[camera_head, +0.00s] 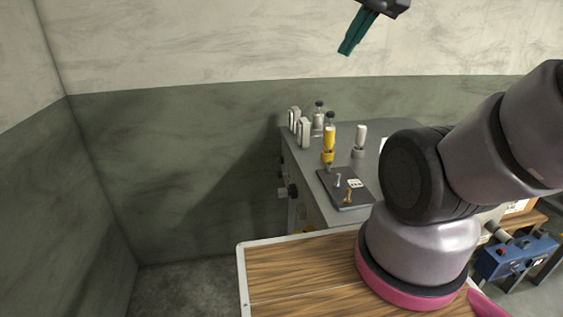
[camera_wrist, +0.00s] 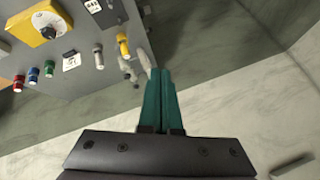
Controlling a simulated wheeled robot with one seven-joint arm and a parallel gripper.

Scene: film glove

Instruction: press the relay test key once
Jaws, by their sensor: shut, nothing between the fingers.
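My gripper (camera_head: 356,38) is high at the top of the head view, above the grey bench and apart from it. Its teal fingers are together and empty, and they also show in the wrist view (camera_wrist: 160,100). A dark plate (camera_head: 333,181) on the bench carries a small pale lever (camera_head: 337,181), a brass-coloured lever (camera_head: 348,195) and a white label (camera_head: 354,183). I cannot tell for sure which part is the relay test key. The fingers touch nothing.
A yellow dial (camera_wrist: 42,24) and coloured knobs show in the wrist view. A blue box (camera_head: 515,257) is at right. Walls stand behind and left.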

